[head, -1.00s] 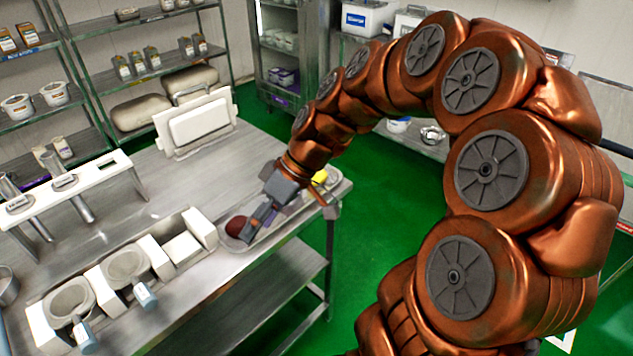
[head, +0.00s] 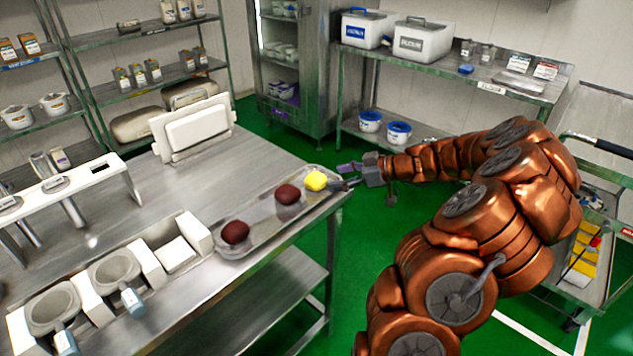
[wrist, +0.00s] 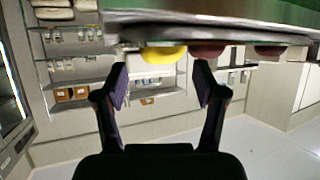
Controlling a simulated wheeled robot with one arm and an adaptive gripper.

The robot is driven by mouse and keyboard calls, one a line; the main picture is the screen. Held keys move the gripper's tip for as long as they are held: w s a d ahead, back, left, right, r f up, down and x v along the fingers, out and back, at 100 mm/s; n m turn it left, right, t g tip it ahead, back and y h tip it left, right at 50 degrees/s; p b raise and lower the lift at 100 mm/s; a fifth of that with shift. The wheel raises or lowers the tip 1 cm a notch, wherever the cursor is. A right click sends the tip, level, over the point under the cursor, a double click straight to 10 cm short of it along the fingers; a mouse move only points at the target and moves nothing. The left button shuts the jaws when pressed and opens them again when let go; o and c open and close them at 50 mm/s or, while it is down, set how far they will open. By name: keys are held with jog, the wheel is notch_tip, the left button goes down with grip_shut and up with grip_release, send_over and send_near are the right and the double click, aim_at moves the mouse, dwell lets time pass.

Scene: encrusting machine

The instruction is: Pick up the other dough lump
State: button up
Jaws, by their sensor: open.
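A metal tray (head: 262,226) on the table's right end holds two dark red lumps and one yellow lump in a row. One red lump (head: 235,232) is at the near left end, the second red lump (head: 288,194) is in the middle, and the yellow lump (head: 316,181) is at the far right end. My gripper (head: 346,177) is open and empty, just right of the yellow lump near the table's edge. In the wrist view, the yellow lump (wrist: 163,54) shows above and between my open fingers (wrist: 161,85); the red lumps show to its right.
Left of the tray are white blocks and cups with blue handles (head: 115,272) on the steel table (head: 185,195). A white panel (head: 197,127) stands at the back. Right of the table is green floor (head: 320,245). A bench (head: 450,78) with bins stands behind my arm.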

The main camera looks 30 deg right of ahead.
aim_at(325, 180)
jog(key=shift+p+x, duration=1.05)
jog(key=shift+x, duration=2.1)
jog(key=shift+s, duration=0.1)
jog(key=c, duration=0.8)
jog(key=shift+r, duration=0.1)
